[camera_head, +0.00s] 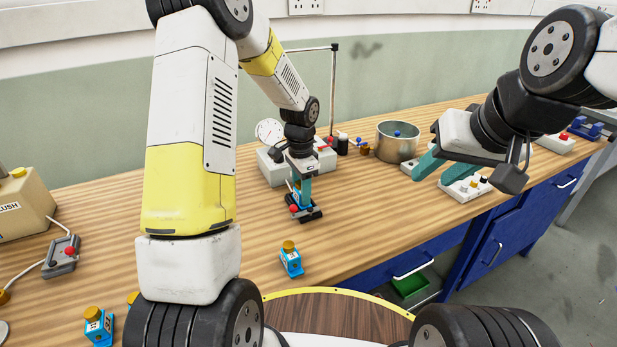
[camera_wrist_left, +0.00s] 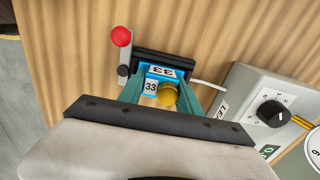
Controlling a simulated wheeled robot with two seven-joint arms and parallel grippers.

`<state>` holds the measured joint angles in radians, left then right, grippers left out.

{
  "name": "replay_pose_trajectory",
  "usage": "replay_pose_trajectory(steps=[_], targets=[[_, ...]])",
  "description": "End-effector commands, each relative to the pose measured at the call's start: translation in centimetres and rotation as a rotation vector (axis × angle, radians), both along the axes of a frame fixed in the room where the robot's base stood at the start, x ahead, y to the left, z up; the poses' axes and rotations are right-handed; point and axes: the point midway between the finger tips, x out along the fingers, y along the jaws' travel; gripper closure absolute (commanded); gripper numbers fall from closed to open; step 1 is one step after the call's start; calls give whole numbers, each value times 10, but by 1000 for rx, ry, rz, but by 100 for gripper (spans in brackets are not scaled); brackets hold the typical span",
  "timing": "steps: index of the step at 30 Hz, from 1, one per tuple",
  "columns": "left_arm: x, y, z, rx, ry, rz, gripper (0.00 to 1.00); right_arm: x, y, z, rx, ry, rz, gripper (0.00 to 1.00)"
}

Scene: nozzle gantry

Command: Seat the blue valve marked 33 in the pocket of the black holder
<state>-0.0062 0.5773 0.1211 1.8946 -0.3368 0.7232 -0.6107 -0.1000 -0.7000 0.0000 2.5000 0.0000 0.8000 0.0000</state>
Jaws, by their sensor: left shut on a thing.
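The blue valve marked 33 (camera_wrist_left: 152,87) has a yellow knob and white labels. My left gripper (camera_head: 301,187) is shut on it, with a teal finger on either side in the left wrist view (camera_wrist_left: 163,95). The black holder (camera_head: 314,214) is directly below the gripper on the bench; it also shows in the left wrist view (camera_wrist_left: 165,62), with a red-balled lever at its side. The valve is at the holder and overlaps it in view. The pocket is hidden, so I cannot tell how deep the valve sits. My right gripper (camera_head: 438,179) is open and empty over the bench.
Other blue valves stand at the near edge (camera_head: 291,261) and lower left (camera_head: 98,327). A grey control box (camera_wrist_left: 262,100) is close beside the holder. A metal pot (camera_head: 397,145) stands behind. Bare bench lies left of the holder.

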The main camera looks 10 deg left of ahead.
Motion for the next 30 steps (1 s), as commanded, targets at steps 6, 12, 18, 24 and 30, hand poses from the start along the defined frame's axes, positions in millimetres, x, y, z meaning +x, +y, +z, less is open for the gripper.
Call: replay_pose_trajectory(steps=[6, 12, 18, 24, 30], targets=[[0, 0, -2, 0, 0, 0, 100, 0, 0, 0, 0, 0, 0, 64], [0, 0, -2, 0, 0, 0, 34, 0, 0, 0, 0, 0, 0, 64], [0, 0, -2, 0, 1, 0, 34, 0, 0, 0, 0, 0, 0, 64], [0, 0, 8, -1, 1, 1, 34, 0, 0, 0, 0, 0, 0, 64], [0, 0, 22, 0, 0, 1, 34, 0, 0, 0, 0, 0, 0, 64]])
